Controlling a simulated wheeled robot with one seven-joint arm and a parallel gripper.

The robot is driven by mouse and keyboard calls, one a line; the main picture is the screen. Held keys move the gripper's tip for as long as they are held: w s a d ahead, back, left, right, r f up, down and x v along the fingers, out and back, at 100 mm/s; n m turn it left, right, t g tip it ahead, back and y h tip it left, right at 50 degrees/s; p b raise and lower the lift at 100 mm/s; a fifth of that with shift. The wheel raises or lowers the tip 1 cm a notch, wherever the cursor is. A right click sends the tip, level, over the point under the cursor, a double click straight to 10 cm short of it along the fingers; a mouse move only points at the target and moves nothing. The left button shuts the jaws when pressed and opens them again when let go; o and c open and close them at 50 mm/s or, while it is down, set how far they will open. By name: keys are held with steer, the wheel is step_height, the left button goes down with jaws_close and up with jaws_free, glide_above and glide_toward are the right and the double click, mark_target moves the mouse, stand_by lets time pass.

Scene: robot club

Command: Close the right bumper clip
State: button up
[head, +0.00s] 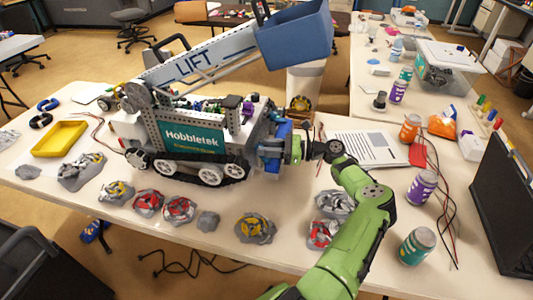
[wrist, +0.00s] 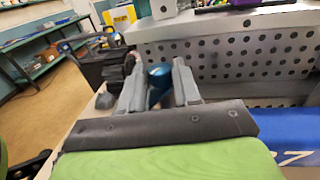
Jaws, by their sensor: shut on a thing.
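The tracked model robot (head: 195,140) with its raised lift arm stands on the table, its front end facing my arm. Blue bumper parts (head: 268,160) show at that front end. My gripper (head: 284,150) reaches in from the right, low against this end. In the wrist view, the two grey fingers of my gripper (wrist: 159,68) stand on either side of a small rounded blue piece (wrist: 160,76), and they are shut on it. It looks like the right bumper clip, but my fingers hide much of it. I cannot tell whether the clip is latched.
A perforated metal plate (wrist: 250,55) rises close to the right of my fingers, with a blue bar (wrist: 290,125) below it. Several rock-like clumps lie along the front table edge. Cans, wires and a laptop (head: 505,205) stand to the right.

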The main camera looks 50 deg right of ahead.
steer(key=shift+w+d+f+n+g+y+b, duration=0.1)
steer(key=shift+n+g+y+b, duration=0.4)
steer(key=shift+n+g+y, duration=0.15)
steer(key=o, duration=1.1)
steer(key=shift+c, duration=0.2)
